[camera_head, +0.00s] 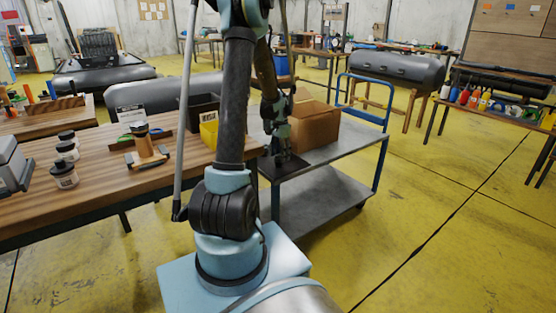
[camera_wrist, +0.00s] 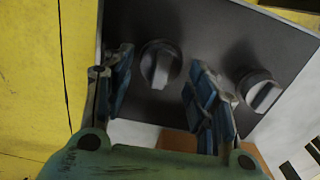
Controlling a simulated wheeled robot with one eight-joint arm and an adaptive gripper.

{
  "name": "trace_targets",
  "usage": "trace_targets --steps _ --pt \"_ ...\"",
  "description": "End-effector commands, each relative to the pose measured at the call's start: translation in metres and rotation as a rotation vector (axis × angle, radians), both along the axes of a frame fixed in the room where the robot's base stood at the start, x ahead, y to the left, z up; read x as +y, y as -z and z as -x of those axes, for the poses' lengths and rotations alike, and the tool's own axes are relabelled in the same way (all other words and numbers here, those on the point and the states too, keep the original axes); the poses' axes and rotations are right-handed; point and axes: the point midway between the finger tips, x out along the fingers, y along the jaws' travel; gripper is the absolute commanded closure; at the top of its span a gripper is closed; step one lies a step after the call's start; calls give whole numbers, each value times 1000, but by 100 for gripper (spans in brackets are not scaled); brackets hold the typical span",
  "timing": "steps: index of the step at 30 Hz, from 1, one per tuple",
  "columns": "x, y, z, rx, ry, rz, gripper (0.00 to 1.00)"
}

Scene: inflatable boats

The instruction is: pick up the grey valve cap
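Two round grey caps with raised grips lie on a dark plate (camera_wrist: 215,35) in the wrist view. One grey cap (camera_wrist: 160,64) is between my gripper's fingers, and the other grey cap (camera_wrist: 260,91) is to the right, outside the right finger. I cannot tell which one the task means. My gripper (camera_wrist: 159,75) is open, with a gap between each finger and the nearer cap. In the head view my gripper (camera_head: 284,155) is low over the dark plate (camera_head: 270,172) on the cart's near left corner. The caps are hard to make out there.
A cardboard box (camera_head: 315,126) stands behind my gripper on the grey cart (camera_head: 335,158), which has a blue handle (camera_head: 387,100). The wooden workbench (camera_head: 95,190) at left holds jars (camera_head: 64,174), a wooden-handled tool and a yellow bin (camera_head: 209,132). Yellow floor at right is clear.

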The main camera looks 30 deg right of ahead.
Motion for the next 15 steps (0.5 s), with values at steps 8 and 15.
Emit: trace_targets --steps 8,15 --pt "0 0 0 0 0 0 73" --pt "0 -2 0 0 0 0 73"
